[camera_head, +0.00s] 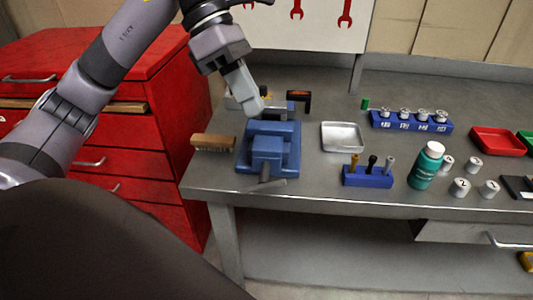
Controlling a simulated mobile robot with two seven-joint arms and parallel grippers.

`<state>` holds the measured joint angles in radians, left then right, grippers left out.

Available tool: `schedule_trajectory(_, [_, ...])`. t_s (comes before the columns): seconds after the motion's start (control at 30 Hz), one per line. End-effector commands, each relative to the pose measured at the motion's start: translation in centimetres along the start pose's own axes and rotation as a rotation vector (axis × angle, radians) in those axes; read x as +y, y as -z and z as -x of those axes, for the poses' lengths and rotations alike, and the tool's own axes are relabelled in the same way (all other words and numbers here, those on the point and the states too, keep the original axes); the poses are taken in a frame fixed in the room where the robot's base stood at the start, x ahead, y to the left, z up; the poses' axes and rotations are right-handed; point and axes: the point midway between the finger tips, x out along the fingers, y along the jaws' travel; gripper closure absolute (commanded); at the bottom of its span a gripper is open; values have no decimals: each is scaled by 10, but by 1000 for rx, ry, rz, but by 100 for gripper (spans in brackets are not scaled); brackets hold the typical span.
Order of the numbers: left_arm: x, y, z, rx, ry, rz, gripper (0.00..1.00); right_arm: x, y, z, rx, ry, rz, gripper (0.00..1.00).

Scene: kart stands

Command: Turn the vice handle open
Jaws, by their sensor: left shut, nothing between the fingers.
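A blue vice (268,150) stands on the grey workbench near its left end. Its grey handle bar (264,187) shows at the front, lying roughly crosswise near the bench edge. My left gripper (252,108) reaches in from above and is shut and empty. Its fingertips are above and behind the vice body in the picture, partly covering its far side. I cannot tell whether they touch it. My right gripper is not in view.
A wooden brush (213,142) lies left of the vice. A metal tray (343,137), a blue tool holder (368,175), a teal bottle (426,166) and several small weights lie to the right. Red drawers (110,130) stand left of the workbench (330,200).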

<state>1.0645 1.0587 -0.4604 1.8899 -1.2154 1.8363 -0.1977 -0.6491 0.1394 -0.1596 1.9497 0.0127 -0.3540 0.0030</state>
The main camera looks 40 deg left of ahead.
Motion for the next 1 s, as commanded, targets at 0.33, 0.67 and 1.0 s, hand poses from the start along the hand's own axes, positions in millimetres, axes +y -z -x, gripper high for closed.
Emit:
schedule_trajectory(0.33, [0, 19, 3, 99, -41, 5, 100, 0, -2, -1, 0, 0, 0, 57])
schedule_trajectory(0.67, [2, 25, -60, 98, -37, 5, 100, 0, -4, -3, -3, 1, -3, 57])
schedule_trajectory(1.0, [4, 29, -116, 95, -38, 5, 100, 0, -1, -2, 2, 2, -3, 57])
